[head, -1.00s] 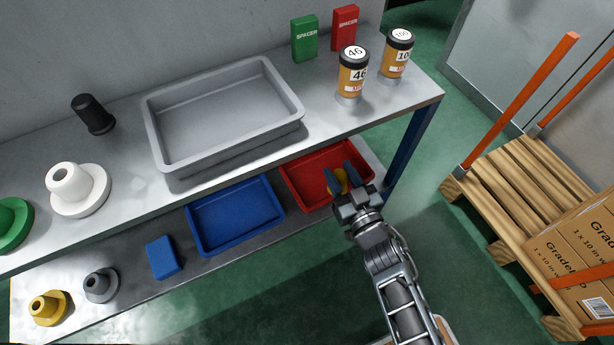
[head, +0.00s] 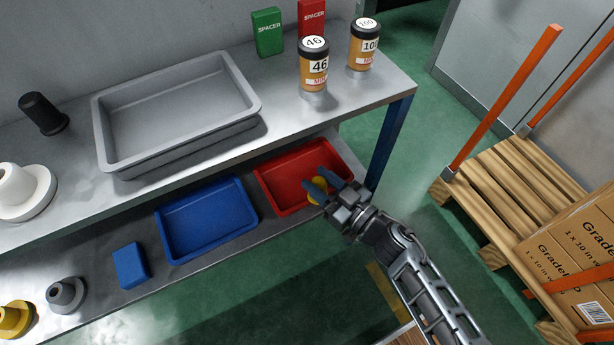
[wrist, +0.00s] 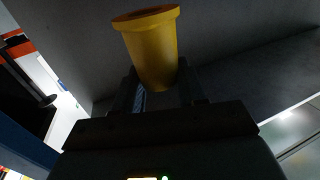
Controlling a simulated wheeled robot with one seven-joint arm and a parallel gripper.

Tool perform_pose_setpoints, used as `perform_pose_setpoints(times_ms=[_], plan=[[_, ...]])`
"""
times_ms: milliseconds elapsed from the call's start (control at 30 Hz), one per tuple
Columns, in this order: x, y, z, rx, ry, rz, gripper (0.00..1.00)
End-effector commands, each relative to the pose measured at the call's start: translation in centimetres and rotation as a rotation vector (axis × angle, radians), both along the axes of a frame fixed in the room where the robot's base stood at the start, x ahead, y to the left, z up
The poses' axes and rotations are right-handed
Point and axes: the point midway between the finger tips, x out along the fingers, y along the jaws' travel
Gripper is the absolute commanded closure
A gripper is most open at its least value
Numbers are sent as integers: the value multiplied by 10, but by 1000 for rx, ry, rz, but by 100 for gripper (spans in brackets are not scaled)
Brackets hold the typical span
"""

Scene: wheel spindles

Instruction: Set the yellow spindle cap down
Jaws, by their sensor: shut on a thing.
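The yellow spindle cap (head: 317,190) is between the blue fingers of my gripper (head: 323,186), which is shut on it. In the head view the cap shows over the red tray (head: 268,184) on the lower shelf, partly hidden by the fingers. I cannot tell whether it touches the tray. In the wrist view the cap (wrist: 152,50) stands out beyond the jaws, with its wide rim at the top of the picture.
A blue tray (head: 207,222) and a blue block (head: 131,265) are left of the red tray. The upper shelf, with a grey tray (head: 105,125) and jars (head: 313,68), overhangs from behind. A wooden pallet (head: 500,190) stands at the right.

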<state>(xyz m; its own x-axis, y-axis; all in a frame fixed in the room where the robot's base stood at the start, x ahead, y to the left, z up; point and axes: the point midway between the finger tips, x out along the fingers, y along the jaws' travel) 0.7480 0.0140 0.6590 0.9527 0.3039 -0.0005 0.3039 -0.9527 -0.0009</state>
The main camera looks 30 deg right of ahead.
Motion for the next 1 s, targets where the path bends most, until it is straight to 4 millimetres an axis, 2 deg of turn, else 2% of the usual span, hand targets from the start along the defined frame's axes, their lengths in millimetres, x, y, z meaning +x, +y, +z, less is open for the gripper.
perform_pose_setpoints(times_ms=[33, 200, 400, 567, 833, 1000], plan=[[13, -3, -9, 0, -2, -2, 89], [47, -9, -32, 0, -1, -1, 89], [74, -13, -47, 0, -1, 0, 89], [80, -14, -52, 0, 0, 0, 89], [80, -14, -87, 0, 2, 0, 89], [79, -14, -89, -1, 0, 0, 89]])
